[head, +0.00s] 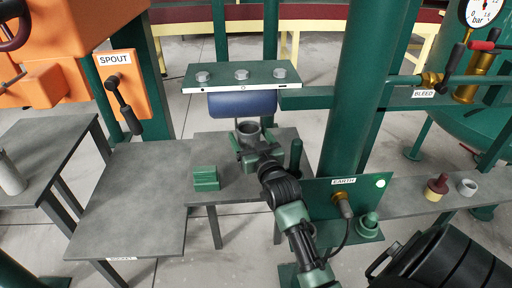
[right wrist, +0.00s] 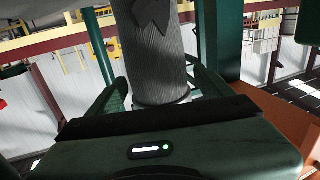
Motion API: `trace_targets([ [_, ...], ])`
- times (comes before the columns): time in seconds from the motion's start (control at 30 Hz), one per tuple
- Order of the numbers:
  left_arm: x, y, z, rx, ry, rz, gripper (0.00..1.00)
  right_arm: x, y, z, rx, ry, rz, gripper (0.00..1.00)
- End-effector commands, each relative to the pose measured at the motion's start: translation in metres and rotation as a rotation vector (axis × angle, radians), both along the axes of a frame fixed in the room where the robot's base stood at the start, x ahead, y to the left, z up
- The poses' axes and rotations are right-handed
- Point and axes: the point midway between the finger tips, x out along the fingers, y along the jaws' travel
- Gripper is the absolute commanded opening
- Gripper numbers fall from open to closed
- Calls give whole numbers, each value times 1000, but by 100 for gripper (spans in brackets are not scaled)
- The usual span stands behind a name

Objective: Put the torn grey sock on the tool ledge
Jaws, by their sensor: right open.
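My left gripper is out of view.
A blue roller (head: 242,104) hangs under a bolted plate (head: 240,86) close behind the sock. A green column (head: 350,95) stands right of it. A dark red-and-yellow piece (head: 436,188) and grey ring (head: 467,187) occupy the ledge.

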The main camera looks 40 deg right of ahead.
Motion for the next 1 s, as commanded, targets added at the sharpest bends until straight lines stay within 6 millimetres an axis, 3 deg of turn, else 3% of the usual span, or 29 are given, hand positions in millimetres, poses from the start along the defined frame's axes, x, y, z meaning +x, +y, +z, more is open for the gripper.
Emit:
trace_targets([
  [0.3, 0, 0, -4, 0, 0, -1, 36, -65, 19, -3, 1, 4, -1, 81],
  [0.5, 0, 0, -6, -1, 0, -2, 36, -96, 28, -3, 1, 3, 0, 81],
  [0.7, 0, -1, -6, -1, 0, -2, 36, -108, 32, -1, 0, 1, 0, 81],
  [1.0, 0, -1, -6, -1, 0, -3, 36, -108, 32, -1, 0, 0, 0, 81],
])
